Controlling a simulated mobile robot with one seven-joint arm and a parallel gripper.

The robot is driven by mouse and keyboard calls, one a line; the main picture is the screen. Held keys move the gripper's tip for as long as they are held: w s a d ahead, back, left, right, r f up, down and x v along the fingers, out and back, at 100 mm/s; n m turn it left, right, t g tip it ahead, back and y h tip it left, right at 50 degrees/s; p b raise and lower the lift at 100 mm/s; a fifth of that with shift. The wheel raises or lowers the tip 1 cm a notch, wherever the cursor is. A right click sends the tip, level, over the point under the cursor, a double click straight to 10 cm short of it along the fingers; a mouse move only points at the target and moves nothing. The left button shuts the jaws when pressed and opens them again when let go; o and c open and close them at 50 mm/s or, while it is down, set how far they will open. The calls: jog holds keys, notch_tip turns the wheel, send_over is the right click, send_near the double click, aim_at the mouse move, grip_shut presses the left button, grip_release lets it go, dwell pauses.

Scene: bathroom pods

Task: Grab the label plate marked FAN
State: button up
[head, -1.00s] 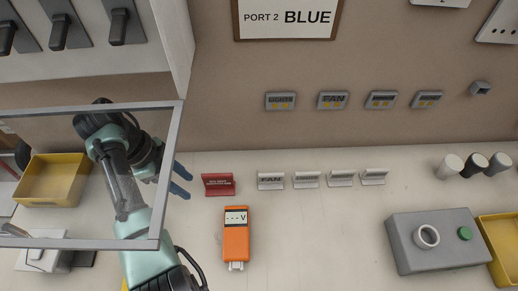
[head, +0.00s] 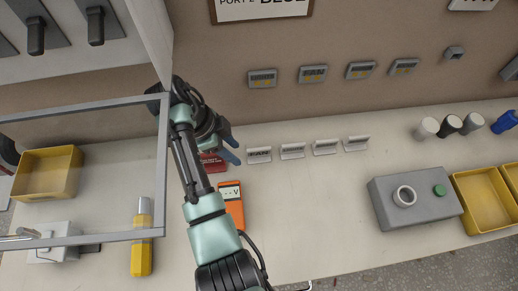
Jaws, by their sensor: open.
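The label plate marked FAN (head: 259,155) is a small white stand-up plate on the bench. I cannot tell whether a finger touches the plate. A red plate (head: 211,166) lies partly hidden under my gripper. Another FAN marking shows on a wall-mounted panel (head: 313,74).
More white plates (head: 324,147) stand to the right. An orange meter (head: 232,200) lies partly behind my arm. A grey box with a green button (head: 414,198), yellow bins (head: 485,205) and several cylinders (head: 449,126) are at right. A framed clear panel (head: 163,180) stands left. The front middle bench is clear.

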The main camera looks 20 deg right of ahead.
aim_at(258, 149)
jog(key=d, duration=0.2)
jog(key=s+d+p, duration=0.1)
jog(key=d, duration=0.3)
jog(key=shift+s+f+p, duration=0.3)
jog(key=shift+s+p, duration=0.1)
jog(key=shift+f, duration=0.3)
grip_shut()
